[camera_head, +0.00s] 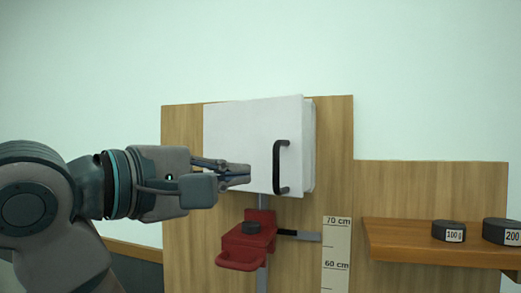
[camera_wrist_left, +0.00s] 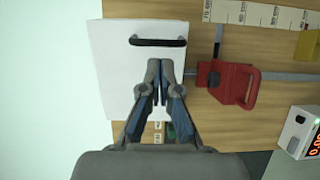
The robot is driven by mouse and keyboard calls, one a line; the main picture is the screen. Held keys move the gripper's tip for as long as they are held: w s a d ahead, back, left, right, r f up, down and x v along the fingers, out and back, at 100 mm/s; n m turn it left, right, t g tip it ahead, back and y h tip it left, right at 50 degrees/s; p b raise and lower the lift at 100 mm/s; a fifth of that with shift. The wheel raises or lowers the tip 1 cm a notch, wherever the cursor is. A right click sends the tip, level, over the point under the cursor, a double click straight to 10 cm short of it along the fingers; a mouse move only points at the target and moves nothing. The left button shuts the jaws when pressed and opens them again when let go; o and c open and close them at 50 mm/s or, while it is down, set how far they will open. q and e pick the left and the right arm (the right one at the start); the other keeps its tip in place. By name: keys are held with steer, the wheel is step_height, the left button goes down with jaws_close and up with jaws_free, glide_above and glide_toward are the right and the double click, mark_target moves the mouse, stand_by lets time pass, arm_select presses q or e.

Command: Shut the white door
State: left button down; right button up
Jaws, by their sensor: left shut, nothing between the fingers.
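The white door (camera_head: 240,135) is the front of a white box on the upper part of a wooden board. It has a black bar handle (camera_head: 281,167) near its right edge. The door looks nearly flush with the box, though its right edge stands a little off the box side; I cannot tell if it is fully closed. My left gripper (camera_head: 248,174) is shut and empty in front of the door, left of the handle. In the left wrist view the fingertips (camera_wrist_left: 160,64) point at the door (camera_wrist_left: 112,70), near the handle (camera_wrist_left: 158,42); contact is unclear. My right gripper is out of view.
A red clamp (camera_head: 248,243) on a metal rail sits below the box, with a scale strip (camera_head: 336,255) to its right. A wooden shelf (camera_head: 400,240) at right bears black weights (camera_head: 449,231). A white device (camera_wrist_left: 298,134) shows in the wrist view.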

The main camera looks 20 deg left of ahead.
arm_select(q)
steer(key=p, duration=0.1)
glide_toward(292, 169)
steer(key=w+d, duration=0.2)
steer(key=shift+w+a+f+p, duration=0.1)
steer(key=shift+w+a+p, duration=0.05)
steer(key=shift+a+p, duration=0.3)
steer(key=w+d, duration=0.1)
steer(key=w+d+n+y, duration=0.1)
steer(key=w, duration=0.1)
steer(key=w+d+t+y, duration=0.1)
steer(key=shift+w+d+n, duration=0.1)
steer(key=shift+w+n, duration=0.15)
steer(key=shift+n, duration=0.05)
steer(key=shift+s, duration=0.15)
steer(key=shift+w+a, duration=0.2)
steer(key=shift+a, duration=0.05)
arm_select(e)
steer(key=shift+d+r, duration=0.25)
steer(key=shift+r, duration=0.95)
